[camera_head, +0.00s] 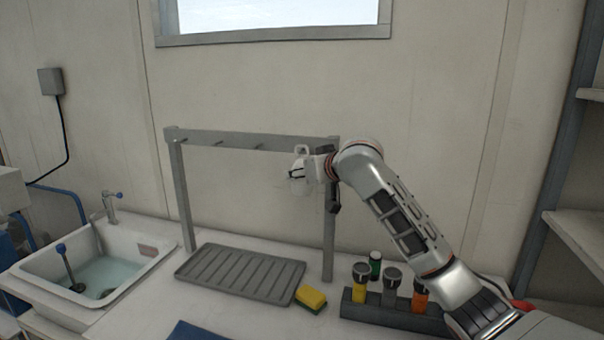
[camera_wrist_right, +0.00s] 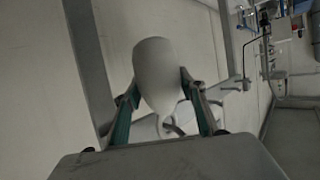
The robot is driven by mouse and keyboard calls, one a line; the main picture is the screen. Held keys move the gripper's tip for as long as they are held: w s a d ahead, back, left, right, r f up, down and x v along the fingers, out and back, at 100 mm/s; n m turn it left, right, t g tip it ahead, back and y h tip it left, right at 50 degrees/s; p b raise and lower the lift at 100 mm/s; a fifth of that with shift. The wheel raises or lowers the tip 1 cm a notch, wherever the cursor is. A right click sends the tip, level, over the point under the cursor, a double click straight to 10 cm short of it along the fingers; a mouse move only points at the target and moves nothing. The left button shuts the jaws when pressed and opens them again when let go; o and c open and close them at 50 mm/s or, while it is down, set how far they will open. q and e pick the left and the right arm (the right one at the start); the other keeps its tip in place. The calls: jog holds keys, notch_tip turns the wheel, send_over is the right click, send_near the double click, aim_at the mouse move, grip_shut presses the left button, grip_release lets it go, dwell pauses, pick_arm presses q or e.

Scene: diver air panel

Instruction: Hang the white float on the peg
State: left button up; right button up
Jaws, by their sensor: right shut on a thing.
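The white float (camera_head: 299,186) is in the air in front of the right part of the grey rack's crossbar (camera_head: 240,140), with a loop at its top near bar height. My right gripper (camera_head: 308,172) is shut on it from the right. The float (camera_wrist_right: 156,66) shows between the two fingers in the right wrist view. Short pegs stick out along the crossbar, one of them a middle peg (camera_head: 259,146). I cannot tell whether the loop touches a peg; the peg behind the float is hidden. My left gripper is not in view.
A ribbed grey drain tray (camera_head: 240,273) lies under the rack, with a yellow sponge (camera_head: 311,298) beside it. A dark holder (camera_head: 390,315) with several bottles stands below my right arm. A sink (camera_head: 98,272) is at the left.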

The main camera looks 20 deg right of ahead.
dwell(0.3)
jog(key=o, duration=1.2)
jog(key=shift+o, duration=0.2)
